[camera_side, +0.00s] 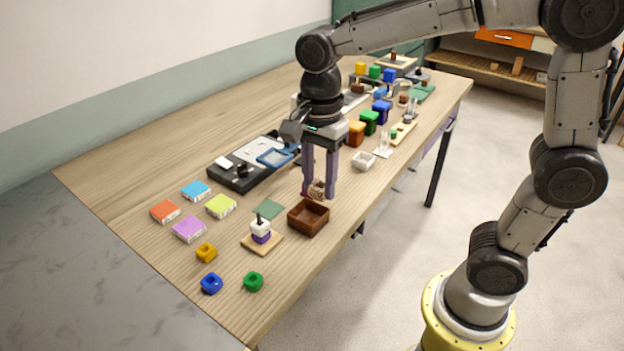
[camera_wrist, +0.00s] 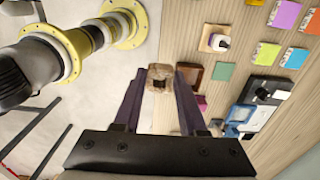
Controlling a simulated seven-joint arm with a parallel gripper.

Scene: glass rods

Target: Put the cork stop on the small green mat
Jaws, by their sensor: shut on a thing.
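The cork stop (camera_side: 317,188) is a speckled brown piece with a dark hole that shows in the wrist view (camera_wrist: 160,78). My gripper (camera_side: 318,190) is shut on it, with the purple fingers on either side. It is low near the table's front edge; I cannot tell whether it clears the tabletop. The small green mat (camera_side: 268,209) lies flat and bare on the table, left of my gripper in the side view. In the wrist view the mat (camera_wrist: 223,71) is to the right of the cork stop.
A brown open box (camera_side: 308,217) stands close to my gripper, beside the mat. A wooden base with a white and purple stack and dark peg (camera_side: 261,232) is on the mat's near side. A black tray (camera_side: 245,165) lies behind. A small maroon thing (camera_wrist: 202,102) is near the fingers.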

